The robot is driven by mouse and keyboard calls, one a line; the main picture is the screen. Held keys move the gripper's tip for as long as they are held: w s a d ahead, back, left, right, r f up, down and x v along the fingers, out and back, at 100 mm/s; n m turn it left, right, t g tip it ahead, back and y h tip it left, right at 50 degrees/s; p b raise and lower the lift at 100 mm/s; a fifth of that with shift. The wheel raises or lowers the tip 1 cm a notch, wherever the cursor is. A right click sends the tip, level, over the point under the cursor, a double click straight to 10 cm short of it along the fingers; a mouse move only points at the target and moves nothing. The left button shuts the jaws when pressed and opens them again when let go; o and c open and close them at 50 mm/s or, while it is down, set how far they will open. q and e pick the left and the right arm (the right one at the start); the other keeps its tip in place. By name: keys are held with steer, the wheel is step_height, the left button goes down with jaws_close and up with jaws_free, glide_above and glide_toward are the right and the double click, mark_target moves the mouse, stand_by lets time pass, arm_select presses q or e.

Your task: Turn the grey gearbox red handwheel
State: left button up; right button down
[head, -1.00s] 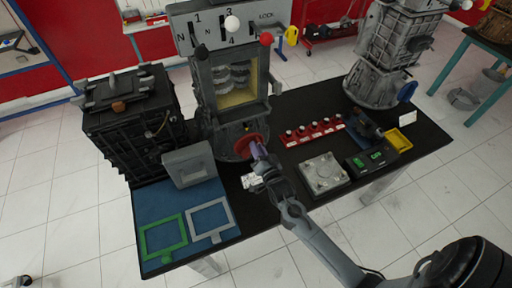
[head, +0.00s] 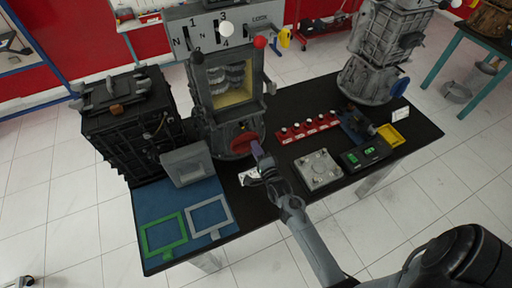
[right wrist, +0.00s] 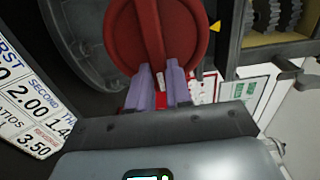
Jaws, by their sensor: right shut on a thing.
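The grey gearbox (head: 205,107) stands upright on the black table, with a cutaway window showing gears. Its red handwheel (head: 241,142) is low on the front; the gripper partly covers its right side. In the right wrist view the red handwheel (right wrist: 151,30) fills the top middle, with a raised bar across its face. My right gripper (head: 256,149) comes from the lower right and meets the wheel. Its purple fingers (right wrist: 158,80) are shut on the handwheel's lower rim in the wrist view. My left gripper is not in view.
A black engine block (head: 135,125) stands left of the gearbox. Red switches (head: 308,128), a grey plate (head: 318,169) and a yellow tray (head: 392,136) are to the right.

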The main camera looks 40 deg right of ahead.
steer(key=shift+f+m, duration=0.3)
steer(key=shift+m, duration=0.9)
steer(key=c, duration=1)
jaws_free()
steer(key=shift+c, duration=0.2)
steer(key=shift+r+p, duration=0.1)
steer(key=shift+p, duration=0.25)
